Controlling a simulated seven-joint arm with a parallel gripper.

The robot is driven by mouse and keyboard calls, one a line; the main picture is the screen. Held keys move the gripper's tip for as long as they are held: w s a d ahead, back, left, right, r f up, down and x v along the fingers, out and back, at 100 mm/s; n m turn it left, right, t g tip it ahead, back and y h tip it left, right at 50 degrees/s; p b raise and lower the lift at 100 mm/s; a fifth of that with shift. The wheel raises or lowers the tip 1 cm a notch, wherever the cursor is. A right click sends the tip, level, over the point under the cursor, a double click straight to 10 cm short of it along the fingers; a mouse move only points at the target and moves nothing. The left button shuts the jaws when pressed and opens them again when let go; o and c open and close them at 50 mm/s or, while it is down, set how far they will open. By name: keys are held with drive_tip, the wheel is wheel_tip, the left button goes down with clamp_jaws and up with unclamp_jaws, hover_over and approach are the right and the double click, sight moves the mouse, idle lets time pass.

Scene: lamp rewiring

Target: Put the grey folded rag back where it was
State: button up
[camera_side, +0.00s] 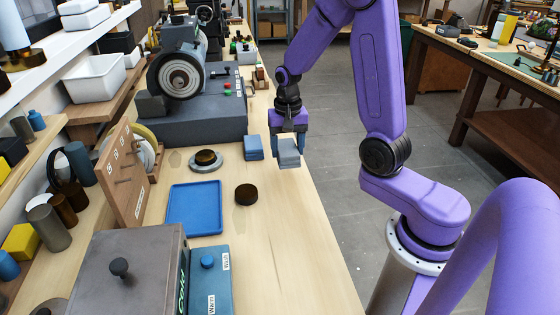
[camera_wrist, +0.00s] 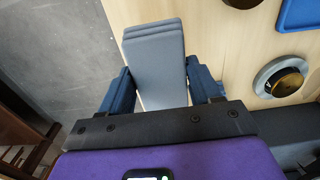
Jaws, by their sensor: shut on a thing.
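The grey folded rag (camera_side: 288,153) is held between the two fingers of my gripper (camera_side: 289,142), near the right edge of the wooden bench. In the wrist view the grey rag (camera_wrist: 157,60) fills the space between the blue fingers of my gripper (camera_wrist: 163,88), with its layered far end sticking out beyond them. It hangs near the bench edge, with grey floor beside it. I cannot tell whether its underside touches the bench. A blue folded cloth (camera_side: 253,147) lies on the bench just left of my gripper.
A blue tray (camera_side: 194,208) lies on the bench, with a dark round puck (camera_side: 246,194) to its right. A dark knob on a pale disc (camera_side: 205,160) stands behind the tray. A grey machine (camera_side: 205,110) stands behind. The front right bench surface is clear.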

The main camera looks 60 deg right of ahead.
sight(281, 144)
drive_tip(key=shift+w+d+f, duration=0.15)
drive_tip(key=shift+w+f, duration=0.45)
drive_tip(key=shift+f, duration=0.15)
drive_tip(key=shift+w+d+f, duration=0.1)
drive_tip(key=shift+w+f, duration=0.5)
drive_tip(key=shift+f, duration=0.15)
drive_tip(key=shift+w+f, duration=0.2)
drive_tip(key=shift+f, duration=1.5)
drive_tip(key=shift+f, duration=0.15)
drive_tip(key=o, duration=1)
